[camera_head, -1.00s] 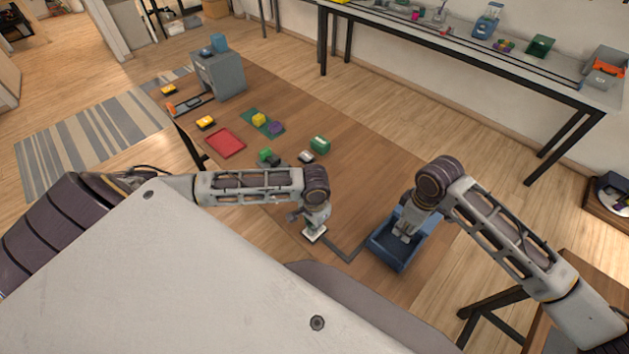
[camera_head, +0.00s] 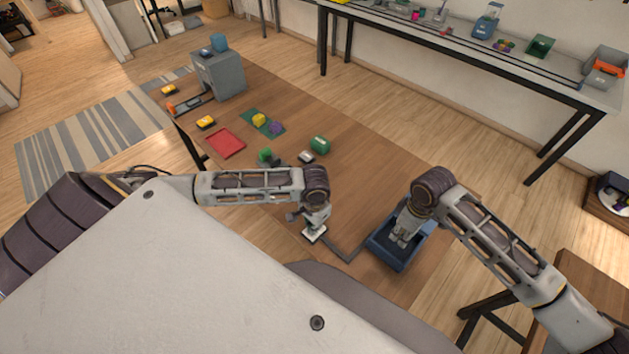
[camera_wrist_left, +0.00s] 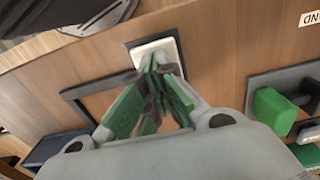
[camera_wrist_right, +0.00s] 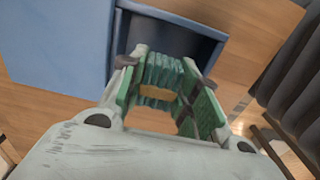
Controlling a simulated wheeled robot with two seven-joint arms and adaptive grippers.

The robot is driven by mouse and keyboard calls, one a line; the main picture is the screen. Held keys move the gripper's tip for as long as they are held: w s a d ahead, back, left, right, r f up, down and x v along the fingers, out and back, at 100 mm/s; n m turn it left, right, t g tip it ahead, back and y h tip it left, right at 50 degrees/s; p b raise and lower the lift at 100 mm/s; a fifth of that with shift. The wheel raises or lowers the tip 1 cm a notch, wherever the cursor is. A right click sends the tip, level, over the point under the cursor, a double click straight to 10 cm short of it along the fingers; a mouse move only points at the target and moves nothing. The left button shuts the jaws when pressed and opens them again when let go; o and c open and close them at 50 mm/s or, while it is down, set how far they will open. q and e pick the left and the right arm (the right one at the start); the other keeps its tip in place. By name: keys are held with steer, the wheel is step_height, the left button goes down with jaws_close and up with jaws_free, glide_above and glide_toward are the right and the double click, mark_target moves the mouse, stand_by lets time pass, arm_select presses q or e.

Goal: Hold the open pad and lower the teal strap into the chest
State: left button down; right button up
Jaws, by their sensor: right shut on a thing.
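The white pad (camera_head: 314,236) lies flat on the table in the head view and also shows in the left wrist view (camera_wrist_left: 147,48). My left gripper (camera_wrist_left: 157,75) has its fingertips together, right at the pad; whether they press on it I cannot tell. The blue chest (camera_head: 384,258) is open on the table to the right; its blue wall shows in the right wrist view (camera_wrist_right: 60,45). My right gripper (camera_wrist_right: 165,85) is shut on the teal strap (camera_wrist_right: 163,70), a ridged teal piece between the green finger pads, at the chest's opening. The strap's lower end is hidden.
A dark bent strip (camera_head: 345,252) runs on the table between pad and chest. Further back are a green box (camera_head: 320,144), a red tray (camera_head: 226,143), a green mat (camera_head: 248,115) with blocks, and a grey cabinet (camera_head: 222,77). The table behind the chest is clear.

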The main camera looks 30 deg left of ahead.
steer(key=shift+f, duration=1.65)
steer(key=o, duration=1.1)
steer(key=shift+r, duration=0.1)
steer(key=shift+r, duration=4.9)
